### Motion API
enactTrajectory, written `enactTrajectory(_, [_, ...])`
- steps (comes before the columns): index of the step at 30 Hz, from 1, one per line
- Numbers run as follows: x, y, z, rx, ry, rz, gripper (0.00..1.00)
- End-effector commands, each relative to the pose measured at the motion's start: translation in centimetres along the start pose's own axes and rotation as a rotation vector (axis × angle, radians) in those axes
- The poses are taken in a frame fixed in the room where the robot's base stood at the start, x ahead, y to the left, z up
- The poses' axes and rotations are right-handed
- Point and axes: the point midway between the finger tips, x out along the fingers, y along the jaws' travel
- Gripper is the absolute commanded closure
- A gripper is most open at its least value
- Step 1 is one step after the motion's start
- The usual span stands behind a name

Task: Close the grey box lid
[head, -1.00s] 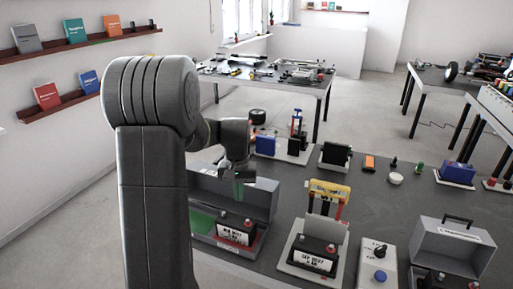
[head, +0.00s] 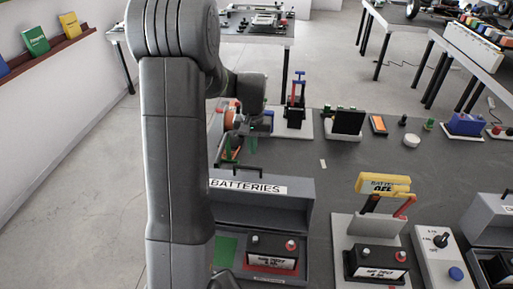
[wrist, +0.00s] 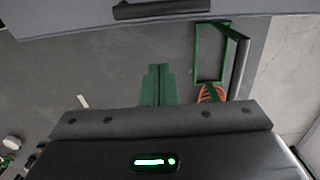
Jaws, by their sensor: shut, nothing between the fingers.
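The grey box (head: 306,262) stands at the near left of the dark table in the head view. Its lid (head: 290,186), with a white BATTERIES label, is raised; the inside shows below it. A black battery (head: 272,252) sits inside. My arm covers the box's left part. My gripper is beyond the lid in the head view, its fingers hard to make out there. In the wrist view my gripper (wrist: 160,70) shows green fingers shut together, empty. A grey surface with a black handle, likely the lid, crosses the top of that view; I see no contact.
A green frame (wrist: 211,50) stands close beside my fingers in the wrist view. A battery stand with a yellow sign (head: 383,184) and a switch panel (head: 437,250) are right of the box. Another grey box (head: 493,225) is at the right edge. The table's middle is fairly clear.

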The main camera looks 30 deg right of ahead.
Motion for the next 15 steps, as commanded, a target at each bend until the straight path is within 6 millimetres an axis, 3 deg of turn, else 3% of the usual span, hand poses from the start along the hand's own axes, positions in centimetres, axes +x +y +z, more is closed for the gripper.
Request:
enactTrajectory(1, [1.5, 0.0, 0.0, 0.000, -0.002, 0.000, 1.00])
enactTrajectory(6, [4.0, 0.0, 0.0, 0.000, 0.000, 0.000, 1.00])
enactTrajectory(9, [2.7, 0.0, 1.4, -0.001, 0.002, 0.000, 1.00])
enactTrajectory(15, [2.1, 0.0, 3.3, -0.001, 0.000, 0.000, 1.00])
